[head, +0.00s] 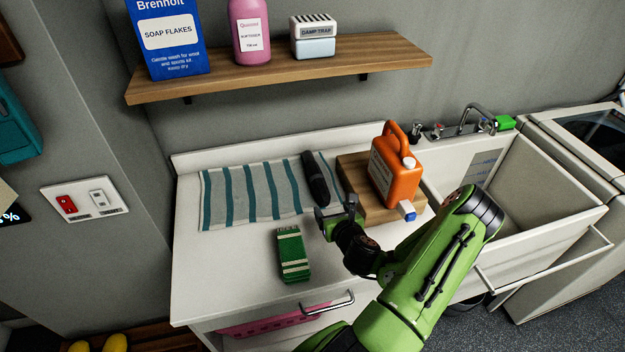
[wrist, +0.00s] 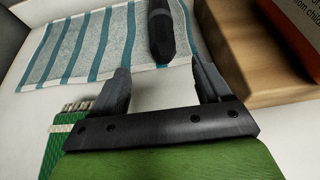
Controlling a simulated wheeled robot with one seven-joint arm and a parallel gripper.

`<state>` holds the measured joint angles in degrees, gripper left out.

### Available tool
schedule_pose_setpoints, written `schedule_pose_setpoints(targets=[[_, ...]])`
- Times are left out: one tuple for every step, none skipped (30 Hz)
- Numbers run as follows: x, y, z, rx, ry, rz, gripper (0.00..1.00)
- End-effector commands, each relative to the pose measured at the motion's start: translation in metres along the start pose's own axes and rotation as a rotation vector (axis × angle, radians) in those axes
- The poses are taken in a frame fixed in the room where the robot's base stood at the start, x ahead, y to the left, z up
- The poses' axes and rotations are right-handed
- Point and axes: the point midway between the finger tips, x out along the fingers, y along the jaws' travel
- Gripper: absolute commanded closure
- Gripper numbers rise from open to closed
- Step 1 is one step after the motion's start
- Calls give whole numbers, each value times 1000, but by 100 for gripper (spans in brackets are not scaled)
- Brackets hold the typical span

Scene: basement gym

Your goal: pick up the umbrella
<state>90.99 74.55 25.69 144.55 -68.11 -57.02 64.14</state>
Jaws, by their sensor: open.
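The umbrella (head: 316,179) is a dark, folded, compact one. My gripper (head: 338,213) is open and empty, just in front of the umbrella's near end. In the wrist view my gripper (wrist: 160,78) has its two fingers spread apart with bare counter between them. The umbrella's far end is cut off in the wrist view.
An orange jug (head: 396,178) stands on the board, right of the umbrella. A sink (head: 535,190) is at the right. A shelf (head: 280,68) with several products hangs above. Bare counter lies at the front left.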

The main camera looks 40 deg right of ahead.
Motion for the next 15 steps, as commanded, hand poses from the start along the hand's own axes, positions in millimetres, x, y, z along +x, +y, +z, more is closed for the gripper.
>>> schedule_pose_setpoints(targets=[[6, 0, -2, -13, -8, -1, 23], [8, 0, 0, -14, -12, -2, 23], [11, 0, 3, -12, -20, -4, 23], [13, 0, 6, -10, -23, -4, 23], [19, 0, 10, -8, -20, -3, 23], [26, 0, 12, -8, -20, -3, 23], [32, 0, 13, -8, -22, -3, 23], [38, 0, 14, -10, -22, -2, 23], [46, 0, 14, -10, -21, -1, 23], [52, 0, 14, -10, -21, -2, 23], [58, 0, 14, -10, -21, -2, 23], [66, 0, 14, -10, -23, -2, 23], [71, 0, 13, -9, -22, -2, 23], [76, 0, 13, -9, -21, -2, 23], [81, 0, 12, -7, -20, -2, 23]])
